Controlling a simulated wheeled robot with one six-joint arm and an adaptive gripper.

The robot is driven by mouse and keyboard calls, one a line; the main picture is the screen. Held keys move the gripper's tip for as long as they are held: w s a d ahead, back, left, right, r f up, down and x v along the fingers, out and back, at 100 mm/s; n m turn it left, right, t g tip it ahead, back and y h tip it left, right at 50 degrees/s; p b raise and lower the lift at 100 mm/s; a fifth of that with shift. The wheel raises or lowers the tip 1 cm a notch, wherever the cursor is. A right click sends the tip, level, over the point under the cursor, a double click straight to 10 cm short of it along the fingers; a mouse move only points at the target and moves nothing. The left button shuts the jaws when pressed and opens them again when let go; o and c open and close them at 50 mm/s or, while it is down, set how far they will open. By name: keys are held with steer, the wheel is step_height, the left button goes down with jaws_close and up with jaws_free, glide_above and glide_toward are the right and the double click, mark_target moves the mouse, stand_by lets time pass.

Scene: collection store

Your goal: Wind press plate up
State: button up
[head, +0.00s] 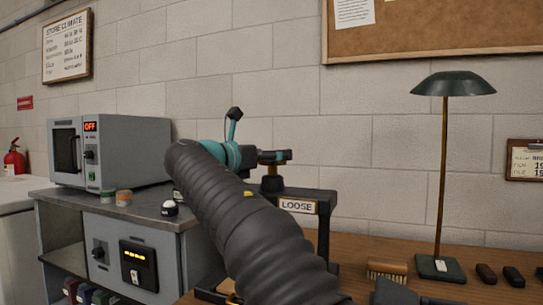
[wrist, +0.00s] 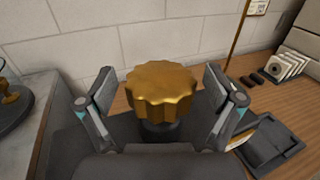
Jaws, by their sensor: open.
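The press (head: 325,215) is a dark frame on the wooden bench in the head view, with a sign reading LOOSE on its top bar. My arm covers its left side and most of its lower part, so the press plate cannot be made out. In the wrist view a gold lobed knob (wrist: 161,88) stands on a dark post at the middle. My gripper (wrist: 162,76) is open, with one finger on each side of the knob and a visible gap on both sides. In the head view my gripper (head: 274,157) is just above the press, partly hidden by my arm.
A green lamp (head: 445,85) and a brush (head: 387,271) stand to the right on the bench. A grey oven-like box (head: 140,150) marked OFF sits on a cabinet (head: 188,222) at left. The block wall is close behind the press. A dark tray (wrist: 272,148) lies right of the knob.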

steer(key=shift+w+d, duration=0.1)
steer(key=c, duration=1.2)
steer(key=shift+o, duration=0.2)
steer(key=shift+d+r+n+t+y, duration=0.1)
steer(key=shift+n+t+y, duration=1.1)
steer(key=shift+y, duration=0.5)
steer(key=shift+n+t+y+p, duration=0.4)
steer(key=shift+n+t+y, duration=0.2)
steer(key=shift+n+y, duration=0.8)
steer(key=o, duration=1.2)
steer(key=shift+c, duration=0.2)
